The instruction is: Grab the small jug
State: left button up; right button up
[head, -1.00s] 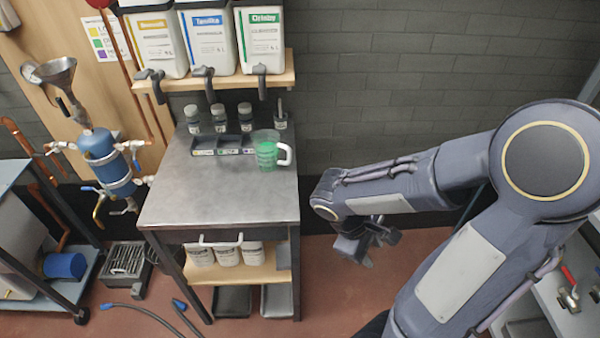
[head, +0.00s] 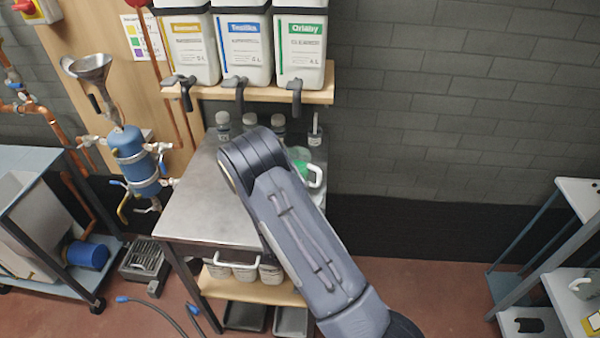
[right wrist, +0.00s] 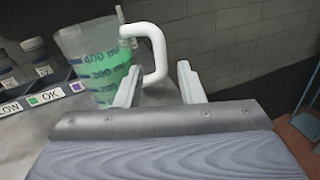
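The small jug (right wrist: 98,68) is a clear measuring jug with green liquid, a printed scale and a white handle (right wrist: 155,52). In the head view the jug (head: 299,155) stands on the metal bench, partly hidden behind my right arm; its handle points right. My right gripper (right wrist: 158,82) is open and empty in the right wrist view. Its fingertips point at the jug's handle, with the handle's outer part showing between them. Whether they touch it, I cannot tell. The arm hides this gripper in the head view. My left gripper is not in view.
The metal bench (head: 190,205) carries several small bottles (head: 223,126) and a labelled tray (right wrist: 38,104), left of the jug. A wooden shelf (head: 318,97) with large canisters and taps hangs above. A grey brick wall (head: 430,110) stands behind.

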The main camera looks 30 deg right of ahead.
aim_at(318, 183)
jog(key=p+x, duration=0.1)
jog(key=x, duration=0.4)
jog(key=shift+d+f+p, duration=0.1)
jog(key=shift+f+p, duration=0.15)
jog(key=shift+p, duration=0.15)
jog(key=shift+c, duration=0.4)
grip_shut()
